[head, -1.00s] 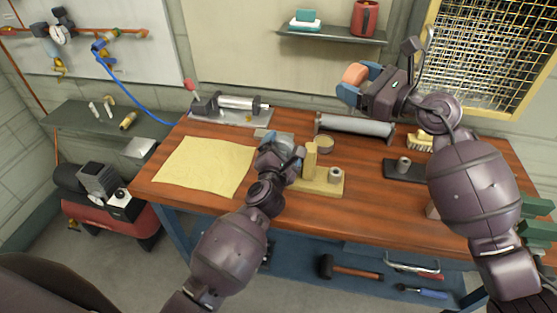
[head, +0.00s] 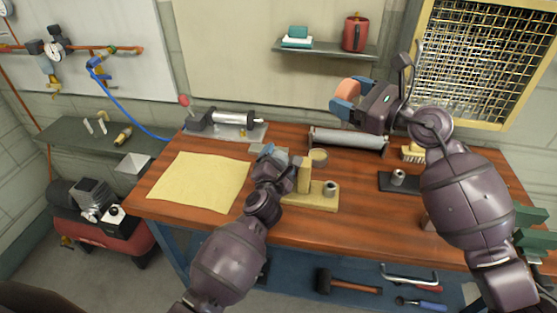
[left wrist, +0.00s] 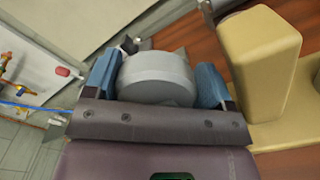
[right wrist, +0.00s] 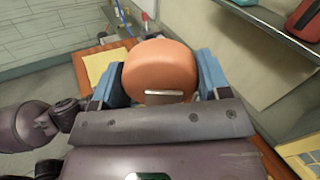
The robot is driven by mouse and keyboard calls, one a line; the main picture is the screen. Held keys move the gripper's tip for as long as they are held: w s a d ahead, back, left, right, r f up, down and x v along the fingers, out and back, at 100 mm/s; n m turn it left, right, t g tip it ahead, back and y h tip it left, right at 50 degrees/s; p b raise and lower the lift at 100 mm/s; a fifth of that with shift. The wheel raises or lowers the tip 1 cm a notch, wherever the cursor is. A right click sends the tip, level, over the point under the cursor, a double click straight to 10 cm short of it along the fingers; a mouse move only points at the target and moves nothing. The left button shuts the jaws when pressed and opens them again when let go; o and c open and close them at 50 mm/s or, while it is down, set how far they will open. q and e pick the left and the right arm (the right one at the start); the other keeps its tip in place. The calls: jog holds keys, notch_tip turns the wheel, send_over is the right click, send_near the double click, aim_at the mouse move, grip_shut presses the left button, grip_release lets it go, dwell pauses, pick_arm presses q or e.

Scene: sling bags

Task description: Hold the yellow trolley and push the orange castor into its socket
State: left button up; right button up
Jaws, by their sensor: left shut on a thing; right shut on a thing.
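The yellow trolley (head: 298,199) stands on the bench, with an upright yellow block and a grey ringed socket (head: 330,188) at its right end. The block also shows in the left wrist view (left wrist: 262,55). My left gripper (head: 274,155) is at the trolley's left, shut on a round grey piece (left wrist: 157,77); whether that piece belongs to the trolley I cannot tell. My right gripper (head: 350,96) is raised above the back of the bench, shut on the orange castor (head: 347,88). The castor's round orange face fills the jaws in the right wrist view (right wrist: 160,68).
A yellow sheet (head: 198,180) lies on the bench at left. A grey roller (head: 348,140) and a round tan disc (head: 318,156) lie behind the trolley. A dark block with a grey ring (head: 398,180) and a brush (head: 413,153) are at right. A shelf (head: 325,50) is above.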

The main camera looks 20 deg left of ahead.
pick_arm(q)
jog(key=shift+f, duration=0.1)
pick_arm(e)
notch_tip(320, 180, down, 11)
jog(key=s, duration=0.1)
jog(key=shift+a, duration=0.25)
jog(key=shift+r, duration=0.1)
pick_arm(q)
jog(key=shift+a, duration=0.1)
pick_arm(e)
jog(key=shift+f, duration=2.9)
send_over(329, 188)
jog(key=shift+f, duration=2.15)
jog(key=o, duration=1.1)
jog(key=shift+d, duration=0.1)
jog(key=shift+s+f, duration=0.1)
